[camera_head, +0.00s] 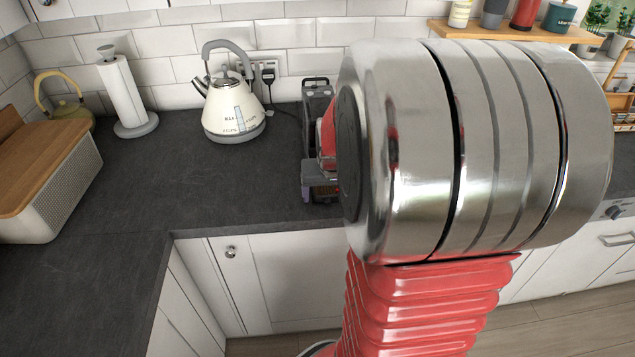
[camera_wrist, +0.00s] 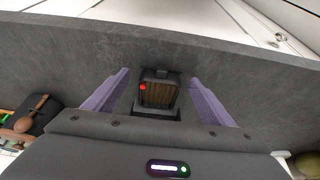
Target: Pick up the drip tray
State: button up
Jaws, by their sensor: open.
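The drip tray (camera_wrist: 160,95) appears in the wrist view as a small dark-framed piece with brown slats and a red spot at its left. It lies between the two purple fingers of my gripper (camera_wrist: 160,79). The fingers are spread, with a gap on each side of the tray, and they hold nothing. In the head view my gripper (camera_head: 321,188) is partly seen near the worktop's front edge, and my arm hides much of it. I cannot make out the tray in that view.
A black appliance (camera_head: 317,92) stands behind my gripper, partly hidden. On the slate worktop (camera_head: 190,185) are a cream kettle (camera_head: 234,112), a paper towel roll (camera_head: 122,92) and a bread bin (camera_head: 55,175). The worktop between bread bin and gripper is clear.

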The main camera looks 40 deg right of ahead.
jog(key=shift+w+d+f, duration=0.1)
jog(key=shift+w+f, duration=0.05)
jog(key=shift+f, duration=0.25)
jog(key=c, duration=1.4)
jog(key=shift+r, duration=0.2)
